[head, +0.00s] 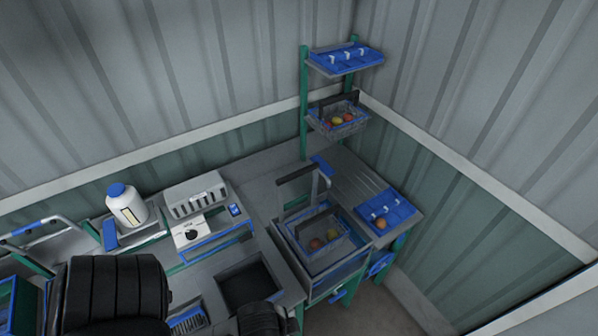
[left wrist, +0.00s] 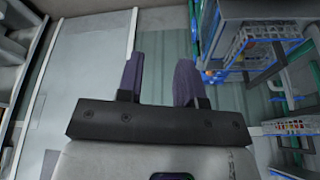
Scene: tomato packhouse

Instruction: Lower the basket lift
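In the head view, a wire basket (head: 347,243) with coloured fruit sits low in a blue-trimmed metal frame (head: 312,284) at the right end of the bench. A grey bent bar stands over it. A second fruit basket (head: 338,127) is held higher up between green posts. I cannot tell which one belongs to the lift. A blue handwheel (head: 381,263) shows at the frame's right side. My left gripper (left wrist: 160,58) is open in the left wrist view, its two dark fingers apart with nothing between them. My right gripper is not in view.
A blue tray (head: 386,209) with an orange fruit lies on the right bench. A blue shelf (head: 345,60) tops the posts. A white bottle (head: 126,204) and a white device (head: 192,232) stand left. Blue racks (left wrist: 262,12) are right in the wrist view.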

